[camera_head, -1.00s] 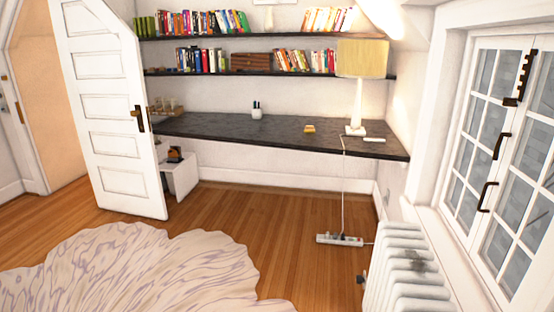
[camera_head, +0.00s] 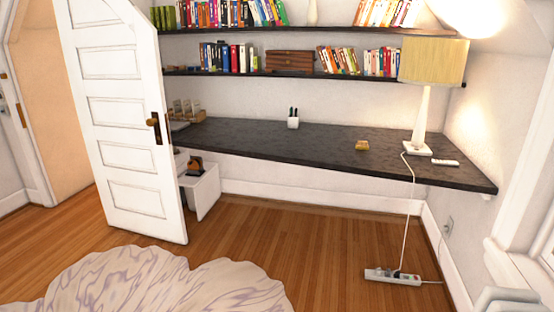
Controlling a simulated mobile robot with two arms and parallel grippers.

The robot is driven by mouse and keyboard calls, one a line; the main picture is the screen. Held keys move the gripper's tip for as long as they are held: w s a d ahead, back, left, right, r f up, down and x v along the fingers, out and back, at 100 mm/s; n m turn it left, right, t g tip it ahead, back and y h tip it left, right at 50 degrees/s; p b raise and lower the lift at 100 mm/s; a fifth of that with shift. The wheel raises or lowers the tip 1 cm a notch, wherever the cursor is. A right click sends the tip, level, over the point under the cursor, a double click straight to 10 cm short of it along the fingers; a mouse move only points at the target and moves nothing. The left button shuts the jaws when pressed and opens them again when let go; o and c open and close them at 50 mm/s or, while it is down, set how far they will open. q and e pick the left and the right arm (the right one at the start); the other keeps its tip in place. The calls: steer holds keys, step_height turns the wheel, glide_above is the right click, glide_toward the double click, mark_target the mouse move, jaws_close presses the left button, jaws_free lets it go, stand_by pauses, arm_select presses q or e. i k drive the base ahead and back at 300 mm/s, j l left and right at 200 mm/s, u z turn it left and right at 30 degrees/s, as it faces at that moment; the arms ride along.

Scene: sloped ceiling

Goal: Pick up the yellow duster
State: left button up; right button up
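A small yellow-brown block, which looks like the yellow duster (camera_head: 362,145), lies on the dark desk (camera_head: 280,143) against the far wall. It sits left of the lamp's base, with bare desk around it. It is too small to make out in detail. Neither of my grippers shows in the head view.
A lamp (camera_head: 433,62) and a white remote-like item (camera_head: 445,162) stand right of the block. A pen cup (camera_head: 293,121) is to its left. A power strip (camera_head: 393,276) with a cord lies on the floor. An open door (camera_head: 125,110) stands left.

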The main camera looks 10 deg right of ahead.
mark_target(361, 144)
steer(key=i+l+z, duration=0.15)
steer(key=i+z, duration=0.2)
steer(key=i, duration=0.65)
steer(key=i+j+z, duration=0.1)
steer(key=i+z, duration=0.3)
steer(key=i, duration=0.6)
